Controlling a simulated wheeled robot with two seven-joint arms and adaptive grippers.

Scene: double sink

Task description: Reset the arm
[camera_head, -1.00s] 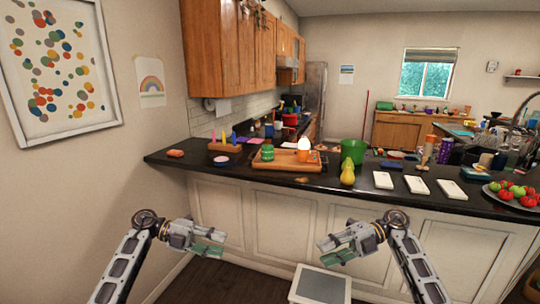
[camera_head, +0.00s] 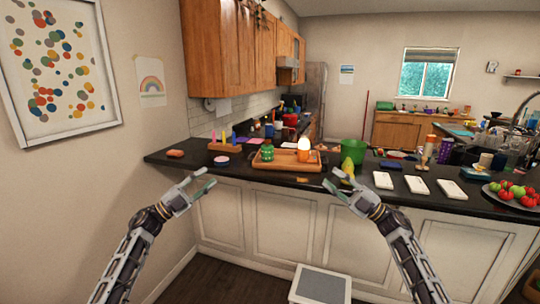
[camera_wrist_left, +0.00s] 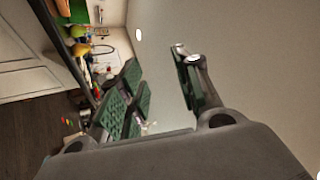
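My left gripper (camera_head: 205,183) is raised in front of the counter's left part in the head view. It is open and empty; its green-padded fingers stand apart in the left wrist view (camera_wrist_left: 160,90). My right gripper (camera_head: 337,180) is raised in front of the counter, its fingers apart and pointing up and left. In the head view it overlaps the yellow pear (camera_head: 348,167), partly hiding it; no grip on the pear shows.
The dark counter (camera_head: 230,175) carries a wooden tray (camera_head: 280,166), a green bin (camera_head: 353,152), several white slabs (camera_head: 417,184) and a fruit plate (camera_head: 500,198). A white-framed grey object (camera_head: 320,287) stands on the floor. A wall (camera_head: 160,200) is at left.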

